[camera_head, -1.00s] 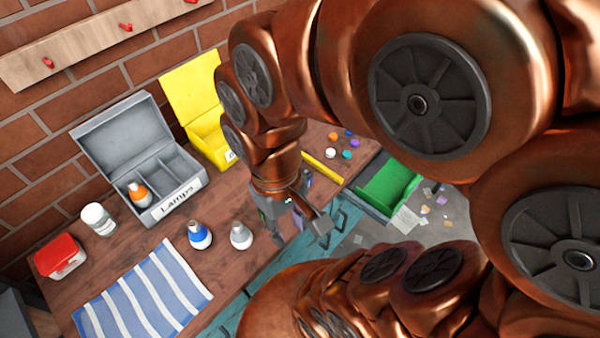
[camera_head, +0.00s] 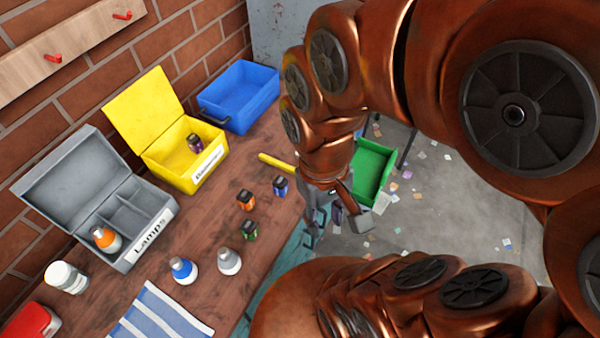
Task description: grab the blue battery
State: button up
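The blue battery (camera_head: 280,186) stands upright on the wooden table near its right edge, dark at the top. An orange battery (camera_head: 246,200) and a green battery (camera_head: 249,230) stand on the table to its left and below it. A purple battery (camera_head: 194,143) is inside the yellow box (camera_head: 168,180). My gripper (camera_head: 345,213) is to the right of the blue battery, apart from it, past the table's edge in the picture. Its fingers look spread, with no battery clearly held. My arm hides part of the table's far right.
A grey Lamps box (camera_head: 62,200) holds an orange bulb (camera_head: 107,239). A blue bulb (camera_head: 183,270) and a silver bulb (camera_head: 229,261) stand in front. A blue bin (camera_head: 240,95) is at the back, a green bin (camera_head: 372,172) off the table. A yellow stick (camera_head: 275,161) lies near the batteries.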

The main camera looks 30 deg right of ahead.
aim_at(280, 184)
jog(key=z, duration=0.1)
jog(key=k, duration=0.9)
jog(key=u, duration=1.25)
